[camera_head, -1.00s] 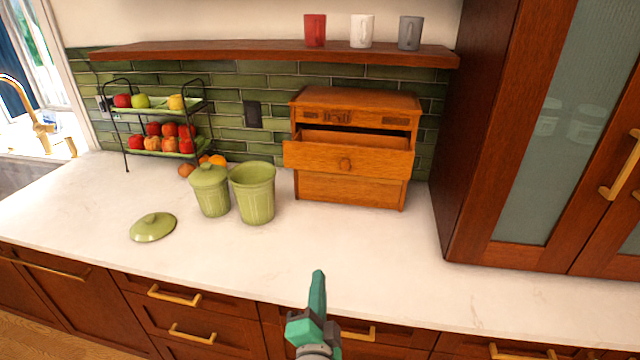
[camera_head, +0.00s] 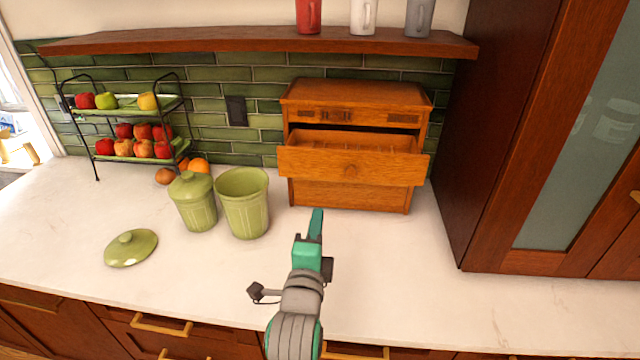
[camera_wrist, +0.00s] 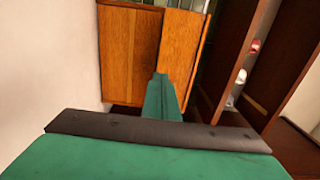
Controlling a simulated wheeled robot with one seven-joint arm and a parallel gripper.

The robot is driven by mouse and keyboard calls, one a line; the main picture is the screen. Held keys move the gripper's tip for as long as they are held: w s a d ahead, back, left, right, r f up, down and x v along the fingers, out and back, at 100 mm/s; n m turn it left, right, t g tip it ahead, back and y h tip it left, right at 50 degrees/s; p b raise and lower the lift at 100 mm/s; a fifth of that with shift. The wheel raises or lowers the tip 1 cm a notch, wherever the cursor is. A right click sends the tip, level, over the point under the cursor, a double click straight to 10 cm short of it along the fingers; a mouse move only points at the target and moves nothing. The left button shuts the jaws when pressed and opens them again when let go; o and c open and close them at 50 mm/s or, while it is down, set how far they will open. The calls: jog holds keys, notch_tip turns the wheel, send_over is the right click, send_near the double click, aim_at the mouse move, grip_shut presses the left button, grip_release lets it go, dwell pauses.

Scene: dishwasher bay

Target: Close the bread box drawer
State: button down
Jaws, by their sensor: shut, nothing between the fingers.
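The wooden bread box (camera_head: 355,94) stands on the counter against the green tile wall. Its upper drawer (camera_head: 345,166) is pulled out toward me, and the inside shows behind its front. The lower drawer front (camera_head: 350,195) is flush with the box. My gripper (camera_head: 316,222) is shut and empty over the counter, in front of and just below the open drawer, apart from it. In the wrist view, the shut fingers (camera_wrist: 161,97) point at the wooden fronts of the bread box (camera_wrist: 150,45), which appears turned sideways.
Two green canisters, one lidded (camera_head: 193,203) and one open (camera_head: 243,205), stand left of the box. A loose lid (camera_head: 131,248) lies farther left. A fruit rack (camera_head: 125,118) stands behind. A tall cabinet (camera_head: 530,130) bounds the right. The right front counter is clear.

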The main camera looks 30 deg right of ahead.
aim_at(325, 179)
jog(key=x, duration=1.2)
jog(key=shift+w+d, duration=0.2)
jog(key=shift+w, duration=0.1)
